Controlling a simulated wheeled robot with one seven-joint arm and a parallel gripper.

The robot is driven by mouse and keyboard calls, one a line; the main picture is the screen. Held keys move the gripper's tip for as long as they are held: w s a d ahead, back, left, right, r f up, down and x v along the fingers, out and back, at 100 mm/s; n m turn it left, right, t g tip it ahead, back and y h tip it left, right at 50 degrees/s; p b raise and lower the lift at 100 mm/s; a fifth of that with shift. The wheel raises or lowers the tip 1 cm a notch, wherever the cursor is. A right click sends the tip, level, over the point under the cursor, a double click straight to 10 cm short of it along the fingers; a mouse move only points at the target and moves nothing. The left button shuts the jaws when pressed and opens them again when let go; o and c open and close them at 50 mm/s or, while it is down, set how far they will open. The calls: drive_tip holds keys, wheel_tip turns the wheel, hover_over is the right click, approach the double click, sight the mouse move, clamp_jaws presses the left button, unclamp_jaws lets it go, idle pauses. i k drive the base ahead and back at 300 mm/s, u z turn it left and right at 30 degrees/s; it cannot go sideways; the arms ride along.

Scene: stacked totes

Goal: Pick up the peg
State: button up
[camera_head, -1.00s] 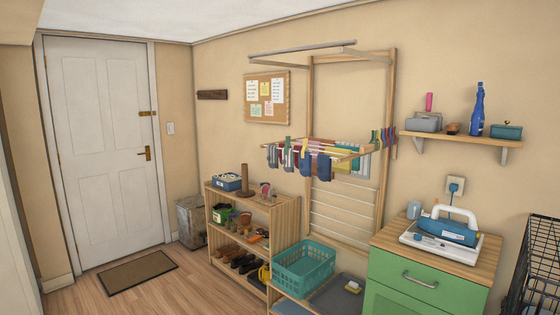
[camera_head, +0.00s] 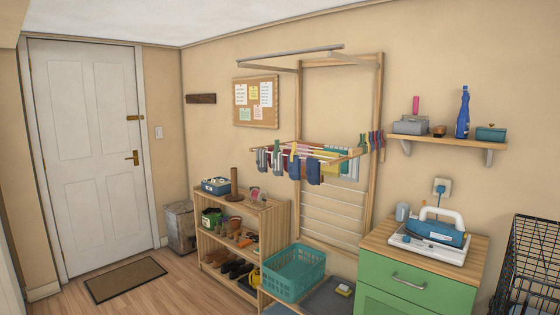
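Several small coloured shapes that look like clothes pegs (camera_head: 376,141) hang at the right end of the wall drying rack (camera_head: 345,155). A green one (camera_head: 277,147) stands at the rack's left end, above hanging socks (camera_head: 312,172). They are too small to tell apart well, and I cannot tell which one is the peg. My gripper is not in view.
A wooden shelf unit (camera_head: 285,222) with pots and shoes stands below the rack, beside a teal basket (camera_head: 294,272). A green cabinet (camera_head: 415,300) with an iron (camera_head: 438,228) is at right, near a wire cage (camera_head: 535,262). Floor by the doormat (camera_head: 126,279) is clear.

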sight(293, 152)
drive_tip(key=u, duration=0.3)
drive_tip(key=i, duration=1.55)
drive_tip(key=u, duration=0.05)
